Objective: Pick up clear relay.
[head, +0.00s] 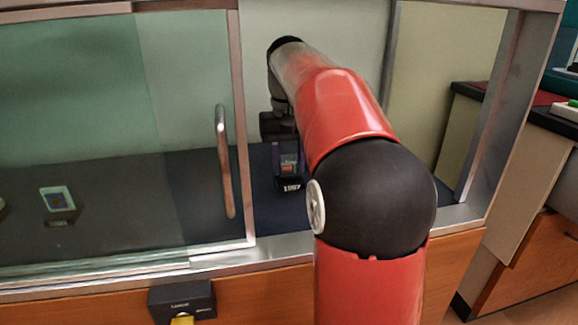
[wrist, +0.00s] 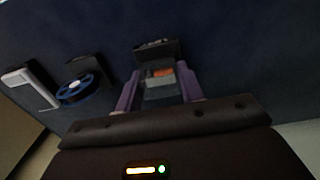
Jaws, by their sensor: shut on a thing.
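The clear relay (wrist: 160,77), a small see-through block with orange and grey parts inside, sits between the purple fingers of my gripper (wrist: 158,84) in the wrist view. The gripper is shut on it. In the head view my gripper (head: 289,158) reaches down inside the display case, with the relay (head: 289,168) partly hidden between its fingers. A small dark label block (head: 291,187) with white lettering is just in front of the relay. I cannot tell whether the relay still touches the case floor.
A glass sliding door (head: 190,120) with a metal handle (head: 226,160) covers the left side. My arm passes through the opening beside it. A white-framed item (head: 58,199) lies behind the glass. A blue reel (wrist: 76,90) and a white piece (wrist: 28,86) lie left in the wrist view.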

